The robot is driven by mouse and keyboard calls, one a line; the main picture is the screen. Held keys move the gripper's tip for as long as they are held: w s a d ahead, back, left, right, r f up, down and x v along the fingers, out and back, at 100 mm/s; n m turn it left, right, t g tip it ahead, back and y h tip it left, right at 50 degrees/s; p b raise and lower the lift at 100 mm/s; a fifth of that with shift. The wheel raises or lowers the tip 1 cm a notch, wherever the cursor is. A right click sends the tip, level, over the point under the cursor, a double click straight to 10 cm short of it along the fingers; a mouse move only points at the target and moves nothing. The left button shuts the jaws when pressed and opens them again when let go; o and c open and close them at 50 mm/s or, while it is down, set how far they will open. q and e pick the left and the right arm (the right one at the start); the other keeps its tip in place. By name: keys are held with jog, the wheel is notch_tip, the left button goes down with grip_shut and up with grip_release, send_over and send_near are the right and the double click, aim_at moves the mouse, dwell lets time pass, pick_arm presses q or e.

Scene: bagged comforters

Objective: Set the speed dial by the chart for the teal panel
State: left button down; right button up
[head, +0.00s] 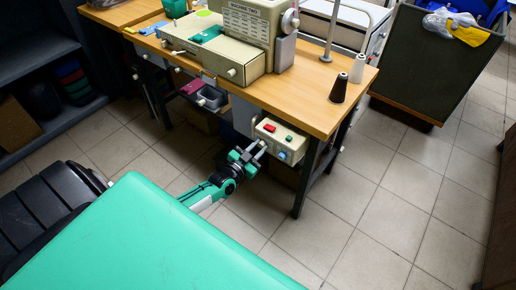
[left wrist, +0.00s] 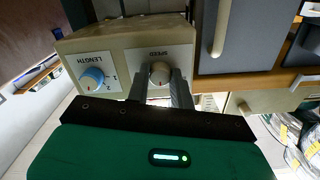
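The dial's red mark points down. A small teal piece (head: 207,34) lies on the sewing machine (head: 247,28). A lettered plate with rows, the likely chart (head: 243,20), is on the machine; its rows are unreadable. My right gripper is out of view.
The wooden table (head: 318,108) carries a dark cone (head: 339,89) and a white cone (head: 357,69) near its right end. A dark table leg (head: 305,180) stands right of my left gripper. A dark bin (head: 432,65) is at the right. Tiled floor (head: 370,225) is clear in front.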

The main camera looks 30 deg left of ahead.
pick_arm(q)
jog(key=shift+n, duration=0.3)
jog(key=n, duration=0.6)
jog(key=shift+n, duration=2.7)
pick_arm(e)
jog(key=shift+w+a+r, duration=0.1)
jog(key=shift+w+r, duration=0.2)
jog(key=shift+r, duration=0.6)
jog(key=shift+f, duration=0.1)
